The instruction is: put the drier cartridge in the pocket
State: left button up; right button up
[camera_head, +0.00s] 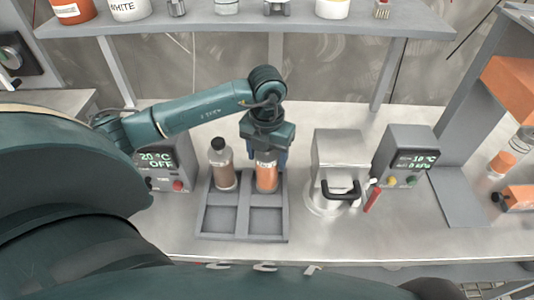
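An orange cartridge with a clear upper part (266,180) is upright at the back right pocket of the grey four-pocket tray (243,240). I take it as the drier cartridge; I cannot tell whether its base touches the pocket floor. A brownish cartridge with a black cap (225,172) is upright in the back left pocket. The two front pockets are empty. My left gripper (267,155) points down over the orange cartridge, its fingers around the top. The gripper hides that top, so its grip is unclear. My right gripper is not in view.
Right of the tray stands a metal box with a black handle (342,190). Control units stand at left (165,162) and right (405,155). A shelf (240,25) with containers crosses the back. Orange-and-clear parts (502,162) lie far right. Bench front is clear.

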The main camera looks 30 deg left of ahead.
pick_arm(q)
jog(key=shift+o, duration=1.4)
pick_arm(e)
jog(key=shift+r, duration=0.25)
pick_arm(q)
jog(key=shift+r, duration=0.1)
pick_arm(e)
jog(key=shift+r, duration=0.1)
pick_arm(q)
notch_tip(320, 180, up, 12)
jog(key=shift+r+b, duration=0.1)
jog(key=shift+b, duration=0.35)
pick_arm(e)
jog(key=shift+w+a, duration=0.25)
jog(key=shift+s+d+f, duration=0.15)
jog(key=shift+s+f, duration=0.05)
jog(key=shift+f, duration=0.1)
